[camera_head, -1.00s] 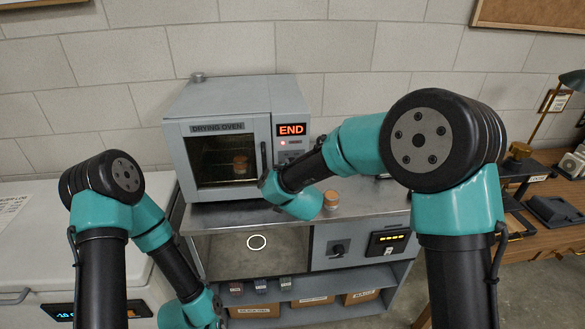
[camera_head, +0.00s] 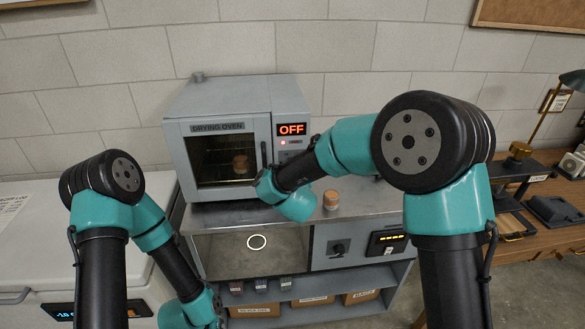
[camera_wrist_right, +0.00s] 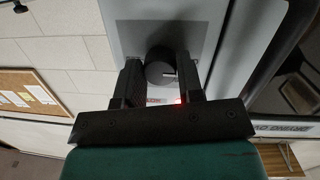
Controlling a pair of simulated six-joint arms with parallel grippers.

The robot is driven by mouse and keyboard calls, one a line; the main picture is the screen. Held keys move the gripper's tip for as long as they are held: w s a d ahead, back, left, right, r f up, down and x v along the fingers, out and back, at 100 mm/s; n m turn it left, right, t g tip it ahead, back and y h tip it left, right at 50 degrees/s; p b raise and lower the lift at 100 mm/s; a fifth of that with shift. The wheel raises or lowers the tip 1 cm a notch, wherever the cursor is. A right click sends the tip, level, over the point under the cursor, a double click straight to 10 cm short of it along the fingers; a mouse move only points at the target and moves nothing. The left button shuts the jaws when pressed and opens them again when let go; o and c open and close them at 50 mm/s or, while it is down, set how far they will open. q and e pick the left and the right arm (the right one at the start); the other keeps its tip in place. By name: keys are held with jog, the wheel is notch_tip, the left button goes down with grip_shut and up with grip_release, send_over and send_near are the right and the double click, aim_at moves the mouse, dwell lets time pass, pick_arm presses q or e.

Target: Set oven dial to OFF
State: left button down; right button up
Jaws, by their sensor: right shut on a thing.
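The grey drying oven (camera_head: 220,105) stands on the metal counter, its display (camera_head: 291,129) reading OFF in red. In the right wrist view the dark round dial (camera_wrist_right: 160,72) with a pale pointer line sits between the two fingers of my right gripper (camera_wrist_right: 160,82), which is shut on it. A red glow shows beside the dial. In the head view my right arm hides the dial and the right gripper's fingers. My left arm comes down at the lower left; its gripper is out of the picture.
A jar with an orange lid (camera_head: 330,199) stands on the counter (camera_head: 365,197) right of the oven, close to my right arm. Another jar (camera_head: 240,163) shows behind the oven's glass door. A white chest (camera_head: 25,230) is at left.

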jog(key=o, duration=0.9)
jog(key=s, duration=0.5)
jog(key=s+r, duration=0.1)
jog(key=s, duration=0.5)
jog(key=s+r, duration=0.1)
jog(key=s, duration=0.5)
jog(key=shift+s+d+r, duration=0.1)
jog(key=shift+d+r, duration=0.15)
jog(key=shift+d, duration=0.15)
